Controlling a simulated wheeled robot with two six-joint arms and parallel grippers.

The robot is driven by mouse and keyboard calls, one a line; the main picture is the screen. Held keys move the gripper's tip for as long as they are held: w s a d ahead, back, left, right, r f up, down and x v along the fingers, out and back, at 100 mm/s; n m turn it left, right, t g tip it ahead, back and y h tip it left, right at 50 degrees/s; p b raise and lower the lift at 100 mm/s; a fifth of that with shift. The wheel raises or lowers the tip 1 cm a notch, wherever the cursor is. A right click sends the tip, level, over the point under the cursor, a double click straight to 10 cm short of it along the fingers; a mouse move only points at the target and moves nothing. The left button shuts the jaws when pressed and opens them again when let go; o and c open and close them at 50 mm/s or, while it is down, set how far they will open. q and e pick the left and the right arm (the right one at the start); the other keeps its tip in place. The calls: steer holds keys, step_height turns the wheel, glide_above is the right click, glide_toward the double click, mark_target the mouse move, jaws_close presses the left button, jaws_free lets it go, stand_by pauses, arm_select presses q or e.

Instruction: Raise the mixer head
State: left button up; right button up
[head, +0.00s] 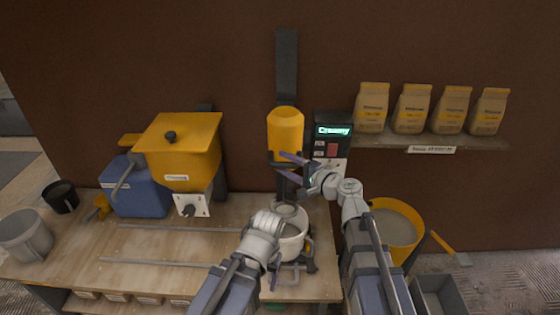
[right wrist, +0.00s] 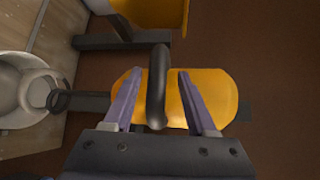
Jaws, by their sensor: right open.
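The mixer head (head: 285,130) is a yellow rounded housing on a dark upright rail (head: 287,62) against the brown wall. It hangs above a pale bucket (head: 291,240) on the bench. My right gripper (head: 283,164) is at the lower front of the head, its purple fingers apart. In the right wrist view, a dark handle bar (right wrist: 157,85) lies between the open fingers, with the yellow head behind it. Contact with the bar is not clear. A dark shaft (right wrist: 85,101) runs from the head towards the bucket. My left gripper (head: 279,274) is low beside the bucket; its fingers are mostly hidden.
A control box (head: 332,132) with a lit screen reading "Creamy" is right of the head. A yellow hopper (head: 180,150) and blue box (head: 138,190) stand left. A shelf (head: 470,142) holds several bags. A yellow bucket (head: 396,228) stands right, behind my right arm.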

arm_select(q)
steer(key=shift+r, duration=0.3)
arm_select(e)
steer(key=shift+v, duration=2.3)
